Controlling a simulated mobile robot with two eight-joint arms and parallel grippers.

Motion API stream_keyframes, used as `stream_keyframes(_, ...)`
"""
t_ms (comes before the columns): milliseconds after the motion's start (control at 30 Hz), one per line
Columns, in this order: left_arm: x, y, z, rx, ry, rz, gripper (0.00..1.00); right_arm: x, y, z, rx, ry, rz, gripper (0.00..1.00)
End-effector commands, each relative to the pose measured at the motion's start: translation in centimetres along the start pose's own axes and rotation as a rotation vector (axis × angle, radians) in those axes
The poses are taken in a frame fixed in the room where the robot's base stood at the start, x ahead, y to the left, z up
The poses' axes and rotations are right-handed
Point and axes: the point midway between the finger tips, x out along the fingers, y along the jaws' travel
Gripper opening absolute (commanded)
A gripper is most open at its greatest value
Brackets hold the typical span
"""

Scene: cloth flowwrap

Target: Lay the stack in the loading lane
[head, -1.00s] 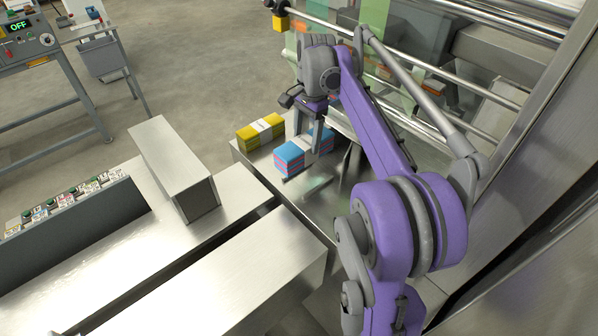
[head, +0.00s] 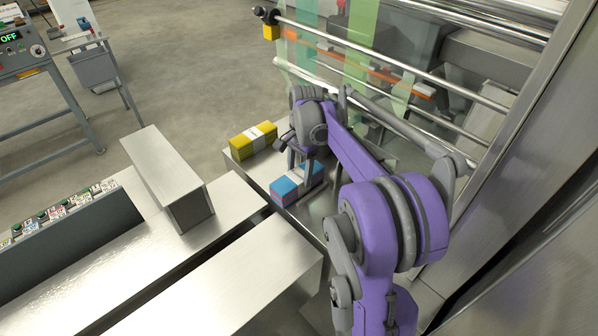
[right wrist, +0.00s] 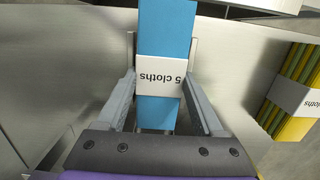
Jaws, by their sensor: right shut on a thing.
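The stack of blue and pink cloths (head: 284,189) has a white paper band. My right gripper (head: 300,164) is shut on it from above, over the steel table on the right. In the right wrist view, the blue stack (right wrist: 165,35) lies between the two fingers, its band reading "5 cloths". The stack looks level. I cannot tell whether its underside touches the table. A dark, straight gap (head: 238,228) runs between the two steel beds to the left; I cannot tell whether it is the loading lane. My left gripper is not in view.
A yellow and green banded stack (head: 253,139) lies just left of the blue one on the same table. A tall steel block (head: 165,170) stands on the left bed. Rollers and green film (head: 362,45) are behind my right arm.

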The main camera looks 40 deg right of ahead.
Motion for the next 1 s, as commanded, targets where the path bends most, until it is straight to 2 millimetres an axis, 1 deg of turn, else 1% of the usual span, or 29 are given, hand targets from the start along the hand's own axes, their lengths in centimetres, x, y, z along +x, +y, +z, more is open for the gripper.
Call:
stream_keyframes(167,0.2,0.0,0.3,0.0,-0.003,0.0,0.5,0.4,0.0,0.0,0.0,0.0,0.001,0.14)
stream_keyframes(200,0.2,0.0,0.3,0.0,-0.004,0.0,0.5,0.4,0.0,0.0,0.0,0.0,0.001,0.71)
stream_keyframes(267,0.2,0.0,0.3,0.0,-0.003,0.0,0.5,0.3,0.0,0.0,0.0,0.0,0.0,0.81)
stream_keyframes(300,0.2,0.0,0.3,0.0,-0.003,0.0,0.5,0.3,0.0,0.0,0.0,0.0,0.0,0.89)
stream_keyframes(367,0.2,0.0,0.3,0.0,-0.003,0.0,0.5,0.3,0.0,0.0,0.0,0.0,0.0,0.99)
stream_keyframes(633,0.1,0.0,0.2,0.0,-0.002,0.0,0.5,0.2,0.0,0.0,0.0,0.0,0.0,0.99)
stream_keyframes(767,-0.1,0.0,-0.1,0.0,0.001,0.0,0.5,-0.6,0.0,0.0,0.0,0.0,0.0,0.99)
stream_keyframes(867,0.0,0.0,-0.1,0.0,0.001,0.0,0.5,-2.1,0.0,0.0,0.001,0.0,0.0,0.99)
stream_keyframes(1000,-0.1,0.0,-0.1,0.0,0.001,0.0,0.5,-5.1,0.0,0.0,0.001,0.0,0.0,0.99)
